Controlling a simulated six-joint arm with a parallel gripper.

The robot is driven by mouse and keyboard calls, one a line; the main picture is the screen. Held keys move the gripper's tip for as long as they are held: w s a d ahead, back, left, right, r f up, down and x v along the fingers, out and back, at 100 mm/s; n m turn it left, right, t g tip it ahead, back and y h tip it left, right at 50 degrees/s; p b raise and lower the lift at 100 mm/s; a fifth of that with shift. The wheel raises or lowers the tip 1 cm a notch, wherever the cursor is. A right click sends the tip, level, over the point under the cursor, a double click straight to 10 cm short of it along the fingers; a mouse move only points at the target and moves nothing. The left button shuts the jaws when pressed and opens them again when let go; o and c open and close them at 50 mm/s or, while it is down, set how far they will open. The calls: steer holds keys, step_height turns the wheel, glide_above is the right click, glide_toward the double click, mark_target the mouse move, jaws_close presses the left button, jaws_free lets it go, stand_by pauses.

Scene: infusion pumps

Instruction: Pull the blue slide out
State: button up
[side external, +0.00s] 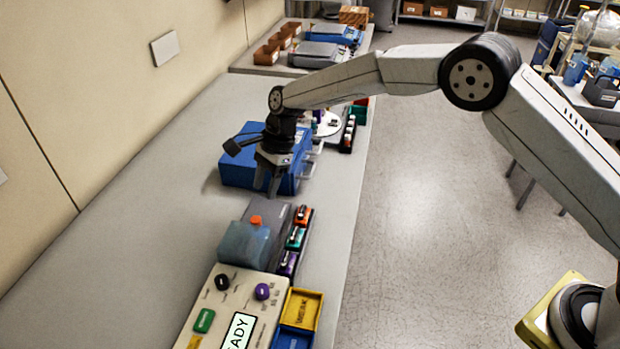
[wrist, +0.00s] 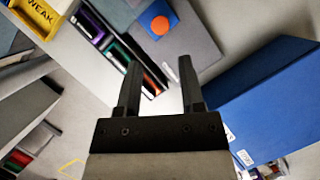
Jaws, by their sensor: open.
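My gripper (side external: 268,188) points down in front of the large blue box, and its two fingers are apart with nothing between them. The fingers also show in the wrist view (wrist: 159,62). A grey unit (side external: 272,217) has three coloured slides along its right side: orange (side external: 303,213), teal (side external: 295,238) and purple (side external: 288,262). None of the three looks plainly blue. My gripper is apart from the slides, nearest the orange end.
The large blue box (side external: 235,168) stands close beside my gripper. A translucent blue block (side external: 243,243) and an orange knob (side external: 255,220) are by the grey unit. A control panel (side external: 230,300), yellow tray (side external: 301,309) and blue tray (side external: 291,340) are nearer. Bench (side external: 130,215) is clear at left.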

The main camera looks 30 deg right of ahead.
mark_target(256, 218)
steer(key=shift+a+f, duration=0.2)
steer(key=shift+x, duration=3.7)
jaws_close()
